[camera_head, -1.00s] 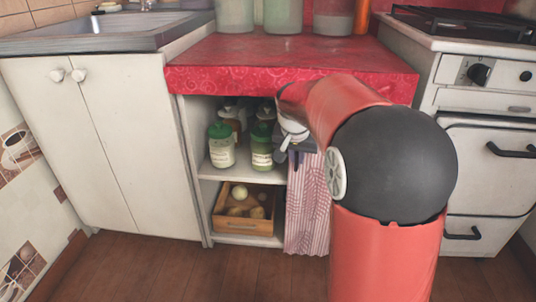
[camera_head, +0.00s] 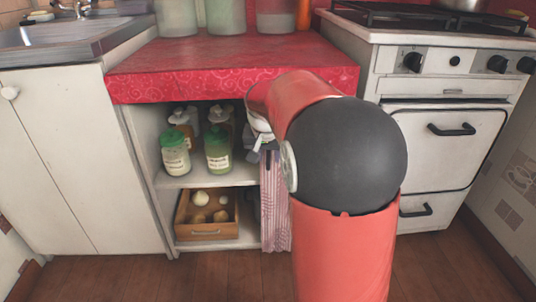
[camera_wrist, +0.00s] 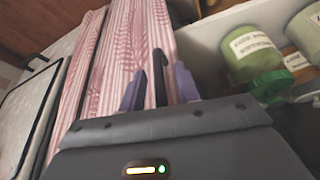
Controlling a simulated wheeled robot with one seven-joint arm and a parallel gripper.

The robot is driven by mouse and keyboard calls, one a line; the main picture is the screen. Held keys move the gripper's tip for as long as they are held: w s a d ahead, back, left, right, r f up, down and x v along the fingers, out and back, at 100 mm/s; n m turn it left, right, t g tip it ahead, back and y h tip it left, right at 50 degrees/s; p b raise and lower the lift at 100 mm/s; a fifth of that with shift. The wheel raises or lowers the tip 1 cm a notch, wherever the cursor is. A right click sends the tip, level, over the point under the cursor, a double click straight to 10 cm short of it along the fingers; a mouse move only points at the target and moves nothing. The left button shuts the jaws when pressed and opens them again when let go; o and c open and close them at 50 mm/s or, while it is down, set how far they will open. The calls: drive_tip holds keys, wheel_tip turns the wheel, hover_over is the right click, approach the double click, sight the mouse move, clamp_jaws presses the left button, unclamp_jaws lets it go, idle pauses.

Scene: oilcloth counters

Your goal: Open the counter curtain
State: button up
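The counter curtain (camera_head: 274,205) is a red-and-white striped cloth. It hangs bunched at the right of the opening under the red-topped counter (camera_head: 240,84), leaving the shelves to its left uncovered. In the head view my gripper (camera_head: 257,143) is at the curtain's upper part, mostly hidden by my arm. In the wrist view the curtain (camera_wrist: 105,65) runs behind and between my gripper's fingers (camera_wrist: 158,92). The two purple-grey fingertips stand apart with a dark narrow shape between them. Whether they touch the cloth is unclear.
Green-lidded jars (camera_head: 218,150) and other jars stand on the upper shelf. A wooden drawer box (camera_head: 207,218) with round items sits below. A white stove (camera_head: 445,145) stands to the right and a white sink cabinet (camera_head: 75,165) to the left. Wooden floor shows in front.

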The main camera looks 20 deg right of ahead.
drive_tip(key=p+v, duration=0.1)
drive_tip(key=v, duration=0.6)
drive_tip(key=shift+r+p, duration=0.3)
drive_tip(key=shift+r, duration=0.1)
drive_tip(key=shift+a, duration=0.1)
